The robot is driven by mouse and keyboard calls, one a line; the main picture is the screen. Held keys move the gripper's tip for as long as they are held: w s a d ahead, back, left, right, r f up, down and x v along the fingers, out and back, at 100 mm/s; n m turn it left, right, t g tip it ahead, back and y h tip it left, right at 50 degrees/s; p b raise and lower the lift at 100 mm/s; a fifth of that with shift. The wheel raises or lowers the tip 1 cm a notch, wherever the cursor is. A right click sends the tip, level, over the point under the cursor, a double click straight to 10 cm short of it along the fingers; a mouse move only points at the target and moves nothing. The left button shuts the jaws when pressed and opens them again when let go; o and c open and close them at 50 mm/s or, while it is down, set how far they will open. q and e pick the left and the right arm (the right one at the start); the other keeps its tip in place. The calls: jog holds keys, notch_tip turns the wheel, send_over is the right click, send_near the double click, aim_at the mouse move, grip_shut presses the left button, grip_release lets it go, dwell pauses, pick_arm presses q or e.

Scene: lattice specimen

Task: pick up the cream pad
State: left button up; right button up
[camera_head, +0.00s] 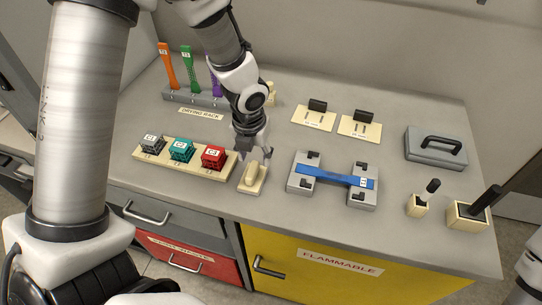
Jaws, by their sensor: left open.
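The cream pad (251,175) is a small rounded block on a pale base (249,189) near the table's front edge, just right of the cube tray. My left gripper (254,157) points down at it from above, with its fingers apart. The fingertips are close to the pad's top; I cannot tell whether they touch it. Nothing shows held between them. Part of my right arm shows at the lower right edge, but its gripper is out of view.
A tray (147,168) with grey, teal and red lattice cubes stands left of the pad. A fixture with a blue bar (337,177) stands to the right. The drying rack (190,96) is behind. A grey handled block (436,147) and small holders are farther right.

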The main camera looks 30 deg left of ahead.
aim_at(252, 170)
pick_arm(q)
jog(key=f, duration=0.1)
jog(key=s+f+b, duration=0.1)
jog(key=f+b, duration=0.1)
jog(key=shift+s+a+f, duration=0.2)
jog(key=shift+s, duration=0.1)
jog(key=f, duration=0.2)
jog(key=w+f+b, duration=0.1)
jog(key=shift+w+a, duration=0.1)
jog(key=shift+a, duration=0.15)
jog(key=shift+w+f, duration=0.25)
jog(key=shift+s+r, duration=0.3)
jog(key=shift+s, duration=0.05)
jog(key=c, duration=0.5)
grip_shut()
pick_arm(e)
jog(key=f, duration=0.1)
jog(key=s+f, duration=0.1)
jog(key=f, duration=0.1)
jog(key=shift+s, duration=0.15)
